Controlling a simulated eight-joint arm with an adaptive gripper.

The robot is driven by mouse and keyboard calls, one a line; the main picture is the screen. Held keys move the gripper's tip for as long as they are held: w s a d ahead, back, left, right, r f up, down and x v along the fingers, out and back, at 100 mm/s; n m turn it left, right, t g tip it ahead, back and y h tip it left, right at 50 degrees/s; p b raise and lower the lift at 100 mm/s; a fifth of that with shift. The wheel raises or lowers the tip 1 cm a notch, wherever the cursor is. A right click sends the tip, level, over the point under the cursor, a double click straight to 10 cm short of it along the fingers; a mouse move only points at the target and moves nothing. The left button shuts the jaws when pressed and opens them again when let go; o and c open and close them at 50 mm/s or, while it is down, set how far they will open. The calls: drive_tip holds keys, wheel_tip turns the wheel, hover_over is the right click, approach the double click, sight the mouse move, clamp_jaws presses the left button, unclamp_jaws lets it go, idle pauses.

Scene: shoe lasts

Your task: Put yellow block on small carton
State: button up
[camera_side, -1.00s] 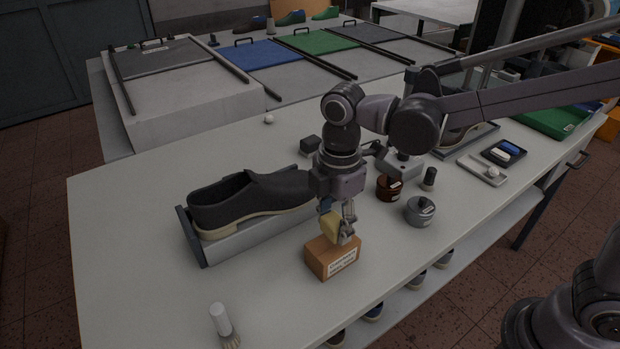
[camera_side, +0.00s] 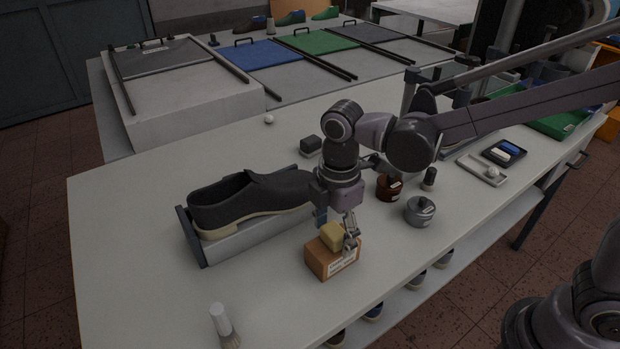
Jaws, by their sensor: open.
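The yellow block (camera_side: 332,237) rests on top of the small brown carton (camera_side: 330,261), which has a white label on its front. The carton stands on the pale table near its front edge. My gripper (camera_side: 346,232) is open and low over the carton. One finger is at the right side of the block, close to it; whether it touches cannot be told. The other finger is partly hidden behind the block.
A dark shoe (camera_side: 250,200) sits in a grey tray just left of my gripper. A brown jar (camera_side: 389,187) and a grey-blue jar (camera_side: 420,211) stand to the right. A white-handled brush (camera_side: 221,321) lies at the front left. The table's left part is clear.

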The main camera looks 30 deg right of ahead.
sight(334, 230)
wheel_tip(334, 230, up, 12)
drive_tip(key=s+d+f+m+t, duration=0.3)
drive_tip(key=d+m, duration=0.6)
drive_tip(key=s+d+f+m+t, duration=0.3)
drive_tip(key=d+m+t, duration=0.1)
drive_tip(key=d+m, duration=0.5)
drive_tip(key=shift+f, duration=0.15)
